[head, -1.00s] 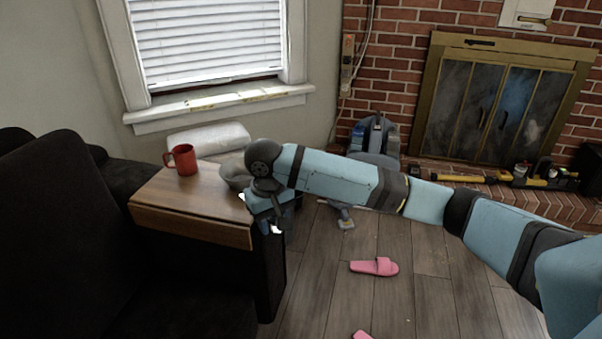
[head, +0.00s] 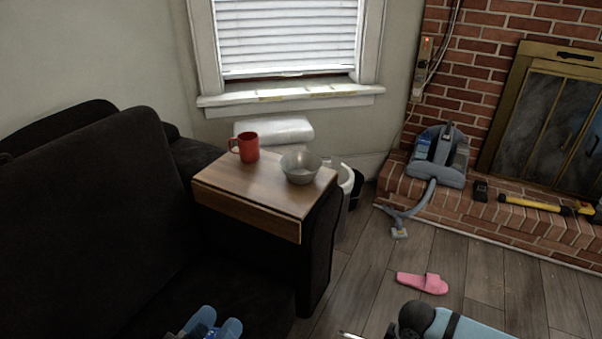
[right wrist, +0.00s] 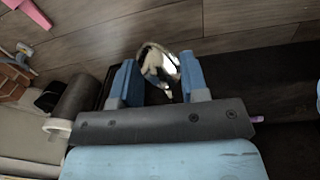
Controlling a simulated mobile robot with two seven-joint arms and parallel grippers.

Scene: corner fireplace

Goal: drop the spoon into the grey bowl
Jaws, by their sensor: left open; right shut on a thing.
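The grey bowl (head: 301,174) stands upright on the right side of a small wooden tabletop (head: 240,188) in the head view. No spoon shows inside it. My right gripper (right wrist: 160,80) is shut on the shiny metal spoon (right wrist: 158,64), whose rounded end shows between the blue fingers in the right wrist view. In the head view only part of my right arm shows at the bottom edge, well below and right of the bowl; its fingers are out of frame. My left gripper (head: 207,325) is open and empty at the bottom edge, over the dark sofa.
A red mug (head: 248,148) stands left of the bowl. The dark sofa (head: 90,220) is at left. A pink slipper (head: 422,283) lies on the floor. A blue-grey vacuum cleaner (head: 440,155) stands on the brick hearth. The air above the bowl is clear.

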